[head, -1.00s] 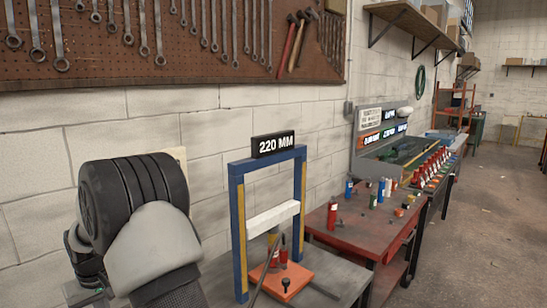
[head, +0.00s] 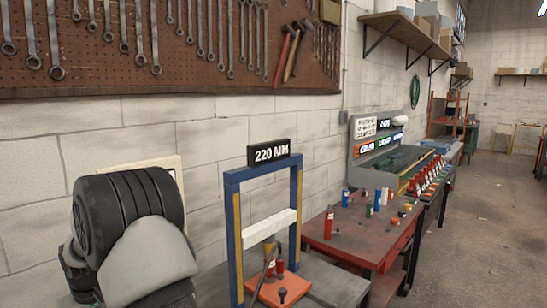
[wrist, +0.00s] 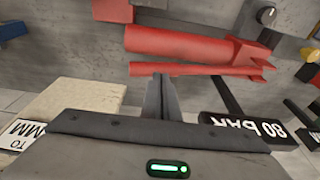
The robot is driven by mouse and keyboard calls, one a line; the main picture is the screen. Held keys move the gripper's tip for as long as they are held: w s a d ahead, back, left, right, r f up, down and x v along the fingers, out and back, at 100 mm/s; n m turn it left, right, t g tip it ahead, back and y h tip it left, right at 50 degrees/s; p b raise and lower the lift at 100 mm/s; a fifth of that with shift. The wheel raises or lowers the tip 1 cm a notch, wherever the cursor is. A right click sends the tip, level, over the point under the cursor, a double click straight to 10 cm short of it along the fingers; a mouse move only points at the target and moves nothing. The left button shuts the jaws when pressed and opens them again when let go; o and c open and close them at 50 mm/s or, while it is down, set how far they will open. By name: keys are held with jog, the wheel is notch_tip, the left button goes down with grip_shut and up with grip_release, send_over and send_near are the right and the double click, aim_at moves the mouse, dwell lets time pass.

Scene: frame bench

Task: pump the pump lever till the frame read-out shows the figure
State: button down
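The frame (head: 235,230), with blue uprights, stands in the head view. Its black read-out (head: 269,152) on top shows 220 MM. A white crossbar (head: 268,228) spans it above a small red jack (head: 279,266) on an orange base (head: 280,288). In the wrist view, a red cylinder (wrist: 185,40) and a red bar with a forked end (wrist: 200,69) lie beyond my gripper (wrist: 162,78); I cannot tell which is the pump lever. My gripper's fingers look together, with nothing visible between them. A black sign (wrist: 250,130) reads 80 BAR. A pale card (wrist: 28,140) shows "TO" and "MM", its figure hidden.
A red table (head: 350,240) with bottles and small parts stands right of the frame. A longer bench (head: 430,190) continues behind it. Wrenches hang on a pegboard (head: 130,75) on the wall. The floor (head: 490,230) at right is clear.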

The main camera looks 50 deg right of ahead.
jog(key=b+x, duration=0.1)
jog(key=x, duration=0.2)
jog(key=s+b+x, duration=0.1)
jog(key=b+x, duration=0.1)
jog(key=x, duration=0.1)
jog(key=shift+s+a+f+b, duration=0.15)
jog(key=shift+f+b, duration=0.15)
jog(key=shift+f, duration=0.05)
jog(key=p+v, duration=0.1)
jog(key=v, duration=0.1)
jog(key=w+p+v, duration=0.1)
jog(key=p+v, duration=0.1)
jog(key=v, duration=0.1)
jog(key=p+v, duration=0.2)
jog(key=shift+w+r, duration=0.25)
jog(key=shift+r, duration=0.3)
jog(key=shift+f, duration=0.15)
